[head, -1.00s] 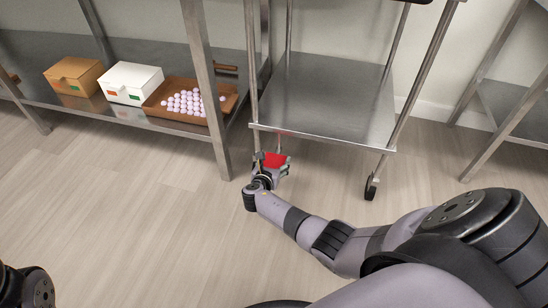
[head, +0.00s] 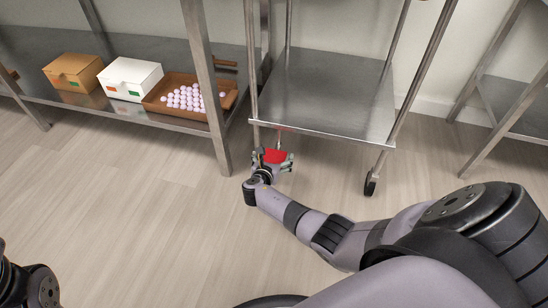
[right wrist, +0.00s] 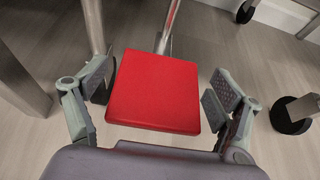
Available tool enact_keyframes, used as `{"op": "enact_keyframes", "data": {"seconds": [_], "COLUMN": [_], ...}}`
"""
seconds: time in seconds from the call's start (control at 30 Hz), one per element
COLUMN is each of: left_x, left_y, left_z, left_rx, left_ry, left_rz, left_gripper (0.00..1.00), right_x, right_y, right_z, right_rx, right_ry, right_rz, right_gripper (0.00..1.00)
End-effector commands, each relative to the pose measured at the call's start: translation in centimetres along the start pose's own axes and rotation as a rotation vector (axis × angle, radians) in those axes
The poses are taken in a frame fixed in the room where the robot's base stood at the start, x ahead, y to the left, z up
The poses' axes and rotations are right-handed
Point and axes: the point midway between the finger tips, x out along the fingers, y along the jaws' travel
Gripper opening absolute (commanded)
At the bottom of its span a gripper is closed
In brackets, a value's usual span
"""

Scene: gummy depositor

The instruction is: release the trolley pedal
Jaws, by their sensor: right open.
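The red trolley pedal (head: 275,156) is low at the near left corner of the steel trolley (head: 325,95). In the right wrist view the pedal (right wrist: 155,92) is a flat red square plate on a metal bar. My right gripper (head: 274,161) is open at the pedal in the head view. In the right wrist view its fingers (right wrist: 155,98) stand on either side of the pedal, with gaps showing at both sides. I cannot tell the height between the gripper and the pedal. My left gripper is outside the views; only part of my left arm shows.
A steel shelf stands left of the trolley, its leg (head: 215,120) close to my right gripper. It holds a brown box (head: 73,76), a white box (head: 130,82) and a tray (head: 228,101) of pale round pieces. A trolley caster (head: 370,185) is at right. The floor in front is clear.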

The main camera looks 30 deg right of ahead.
Motion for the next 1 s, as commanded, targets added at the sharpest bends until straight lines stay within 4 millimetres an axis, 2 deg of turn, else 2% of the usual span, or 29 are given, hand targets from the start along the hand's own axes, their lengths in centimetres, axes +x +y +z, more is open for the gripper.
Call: {"op": "enact_keyframes", "data": {"seconds": [0.27,0.8,1.0], "left_x": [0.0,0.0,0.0], "left_y": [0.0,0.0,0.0], "left_z": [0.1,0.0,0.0], "left_rx": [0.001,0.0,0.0], "left_ry": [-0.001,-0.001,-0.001], "left_rz": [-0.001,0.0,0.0], "left_gripper": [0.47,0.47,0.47], "right_x": [-1.5,-10.2,-11.8], "right_y": [0.1,0.0,0.0], "right_z": [-0.1,-0.1,0.0], "right_rx": [0.001,0.001,0.0], "right_ry": [0.0,0.002,0.0], "right_rz": [0.002,0.001,0.0], "right_gripper": [0.87,0.87,0.87]}}
